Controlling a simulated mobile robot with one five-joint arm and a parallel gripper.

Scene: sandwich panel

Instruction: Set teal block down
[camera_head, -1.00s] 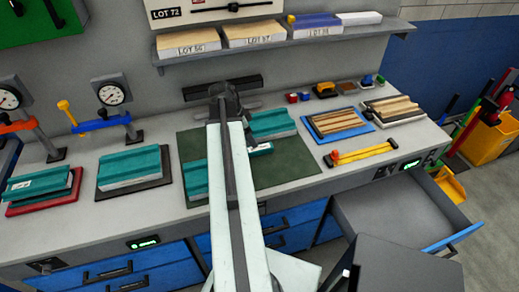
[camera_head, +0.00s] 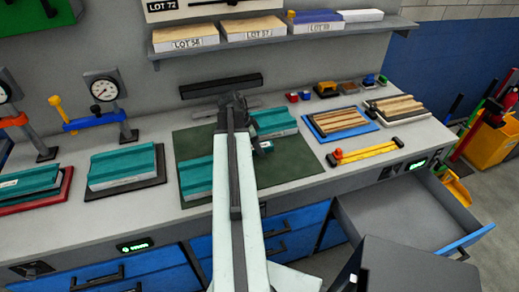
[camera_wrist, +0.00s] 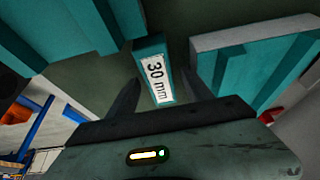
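A small teal block (camera_wrist: 150,60) with a white "30 mm" label shows in the wrist view. It lies between the two dark fingers of my gripper (camera_wrist: 161,76), with visible gaps beside it, so the gripper looks open. Whether the block rests fully on the green mat is hard to tell. In the head view, part of the block (camera_head: 265,146) shows just right of my arm, over the green mat (camera_head: 290,165). My arm hides the fingers there.
Teal-and-grey panels lie on the mat at the back (camera_head: 272,122) and left (camera_head: 196,178). They flank the block in the wrist view. More panels (camera_head: 122,168) sit further left. A yellow-handled tool (camera_head: 365,151) lies to the right. A drawer (camera_head: 400,215) stands open at front right.

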